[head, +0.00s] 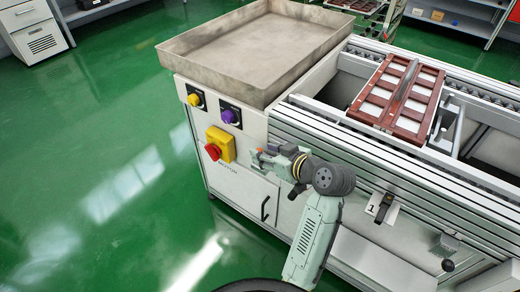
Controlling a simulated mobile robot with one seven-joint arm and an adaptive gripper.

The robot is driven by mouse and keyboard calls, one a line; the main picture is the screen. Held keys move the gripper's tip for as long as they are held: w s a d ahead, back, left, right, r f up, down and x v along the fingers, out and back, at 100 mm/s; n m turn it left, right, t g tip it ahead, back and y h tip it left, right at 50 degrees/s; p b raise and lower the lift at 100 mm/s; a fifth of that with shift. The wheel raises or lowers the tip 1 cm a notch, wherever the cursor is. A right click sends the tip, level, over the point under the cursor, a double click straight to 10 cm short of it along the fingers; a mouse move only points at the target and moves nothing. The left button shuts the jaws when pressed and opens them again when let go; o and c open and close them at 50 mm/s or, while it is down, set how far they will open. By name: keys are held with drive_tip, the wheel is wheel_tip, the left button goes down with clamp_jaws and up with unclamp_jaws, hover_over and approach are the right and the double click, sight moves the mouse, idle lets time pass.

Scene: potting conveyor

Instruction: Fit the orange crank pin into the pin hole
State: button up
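I cannot make out an orange crank pin or a pin hole in the head view. My gripper (257,160) is at the left end of my arm, in front of the machine's front panel (228,183). A black handle-like part (384,207) is on the conveyor's front side, beside a white plate marked 1 (373,207).
A yellow knob (194,100) and a purple knob (228,116) are on the panel. A grey metal tray (180,50) tops the cabinet. A brown frame (361,116) lies on the conveyor. A small grey box (446,243) is lower right. Green floor (100,150) at left is clear.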

drive_tip(key=s+d, duration=0.7)
drive_tip(key=s, duration=0.2)
drive_tip(key=shift+d+f, duration=0.1)
